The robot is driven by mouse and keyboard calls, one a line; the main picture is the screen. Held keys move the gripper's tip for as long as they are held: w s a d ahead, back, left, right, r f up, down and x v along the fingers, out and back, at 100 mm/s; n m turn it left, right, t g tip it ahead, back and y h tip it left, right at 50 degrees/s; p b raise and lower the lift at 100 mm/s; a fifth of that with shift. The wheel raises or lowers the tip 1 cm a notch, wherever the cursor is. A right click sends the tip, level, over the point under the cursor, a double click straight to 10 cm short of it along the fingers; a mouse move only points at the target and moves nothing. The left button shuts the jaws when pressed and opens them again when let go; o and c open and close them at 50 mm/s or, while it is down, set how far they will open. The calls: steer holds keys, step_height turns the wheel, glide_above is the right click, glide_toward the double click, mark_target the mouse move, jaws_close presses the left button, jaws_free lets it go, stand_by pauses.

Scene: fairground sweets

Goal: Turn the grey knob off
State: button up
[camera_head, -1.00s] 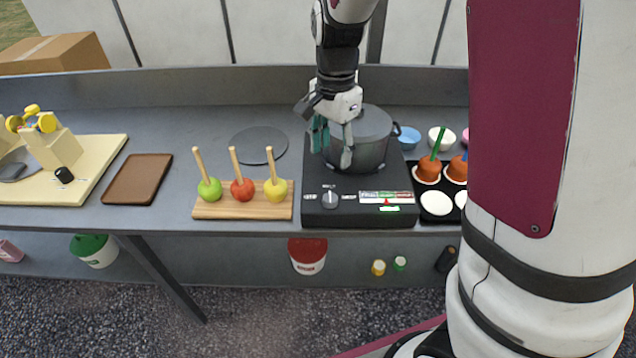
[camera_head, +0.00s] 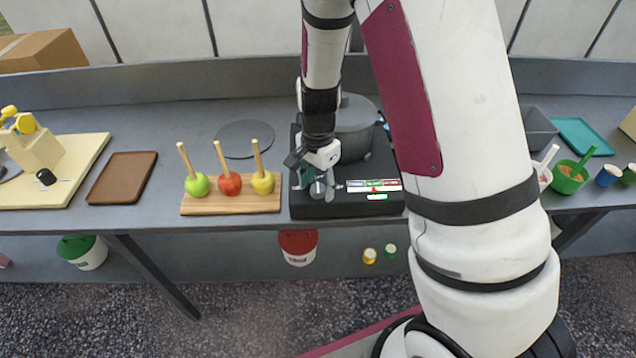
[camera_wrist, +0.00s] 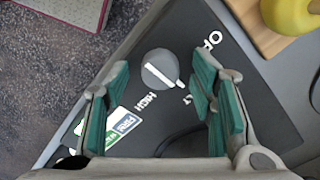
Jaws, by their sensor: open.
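The grey round knob (camera_wrist: 158,66) sits on the black top of the stove (camera_wrist: 215,100) in the wrist view. Its white bar points to the partly hidden label ending in "LT", between "OFF" and "HIGH". My gripper (camera_wrist: 161,88) is open, its green-padded fingers on either side of the knob's position in the picture, apart from it. In the head view my gripper (camera_head: 317,186) is low over the front left of the stove (camera_head: 345,208), with the knob (camera_head: 317,189) partly hidden between its fingers.
A dark pot (camera_head: 354,130) stands on the stove behind my gripper. A wooden board (camera_head: 228,204) with several stick apples lies just left of the stove.

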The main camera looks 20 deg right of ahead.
steer(key=c, duration=1.2)
steer(key=shift+n, duration=0.3)
steer(key=n, duration=0.6)
steer(key=shift+n, duration=0.3)
steer(key=n, duration=0.6)
steer(key=shift+n, duration=0.5)
